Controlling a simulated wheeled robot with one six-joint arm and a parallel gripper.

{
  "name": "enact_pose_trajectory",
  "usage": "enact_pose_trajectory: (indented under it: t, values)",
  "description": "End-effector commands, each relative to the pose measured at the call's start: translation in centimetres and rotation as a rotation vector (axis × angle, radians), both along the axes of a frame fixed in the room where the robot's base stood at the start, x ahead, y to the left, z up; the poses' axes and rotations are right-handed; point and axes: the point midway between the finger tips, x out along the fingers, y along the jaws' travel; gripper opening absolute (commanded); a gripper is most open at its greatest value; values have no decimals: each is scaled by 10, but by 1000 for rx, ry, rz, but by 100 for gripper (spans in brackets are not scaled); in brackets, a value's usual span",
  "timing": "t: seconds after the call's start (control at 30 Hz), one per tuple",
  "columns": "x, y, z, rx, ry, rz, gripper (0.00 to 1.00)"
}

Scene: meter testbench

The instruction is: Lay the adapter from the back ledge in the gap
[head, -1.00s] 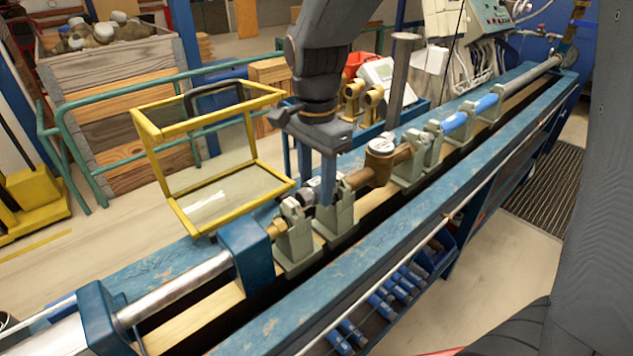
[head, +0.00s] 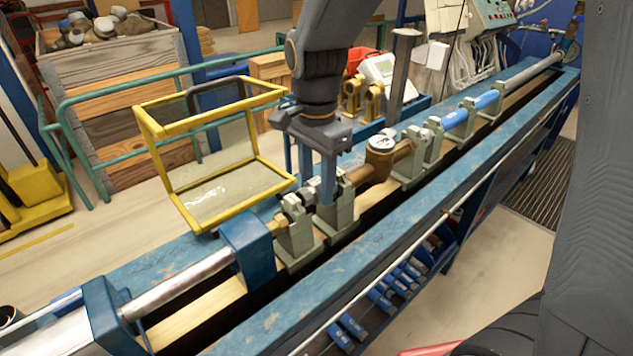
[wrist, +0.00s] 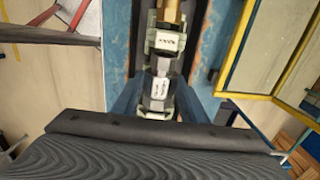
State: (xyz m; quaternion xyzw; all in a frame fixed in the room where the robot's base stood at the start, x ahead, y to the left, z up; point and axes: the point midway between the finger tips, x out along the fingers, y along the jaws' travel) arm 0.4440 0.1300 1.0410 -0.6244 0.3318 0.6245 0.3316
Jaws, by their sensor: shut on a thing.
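My gripper (head: 327,192) points down over the bench line, its blue fingers shut on the grey adapter (wrist: 158,86). In the wrist view the adapter shows a pale label and lies between the fingers, in line with the fittings. In the head view the fingers partly hide it. The gap is around the two grey-green supports (head: 297,240), between a brass fitting (head: 276,227) on the left and a bronze meter (head: 380,163) on the right. I cannot tell whether the adapter rests on the supports. The back ledge (head: 165,260) is the blue rail behind.
A yellow-framed glass guard (head: 208,120) stands open just behind and left of my gripper. A blue clamp block (head: 250,255) is at the left of the supports. A grey post (head: 403,75) rises behind the meter. The front blue rail (head: 400,225) is clear.

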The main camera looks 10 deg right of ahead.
Motion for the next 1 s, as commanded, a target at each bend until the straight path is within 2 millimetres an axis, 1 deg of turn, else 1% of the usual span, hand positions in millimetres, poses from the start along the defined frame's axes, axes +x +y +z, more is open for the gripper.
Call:
enact_pose_trajectory:
  t: [0.17,0.7,1.0]
  values:
    - [0,0,-4,1,-1,0,7]
    - [0,0,-26,1,-1,0,7]
    - [0,0,-26,1,-1,0,7]
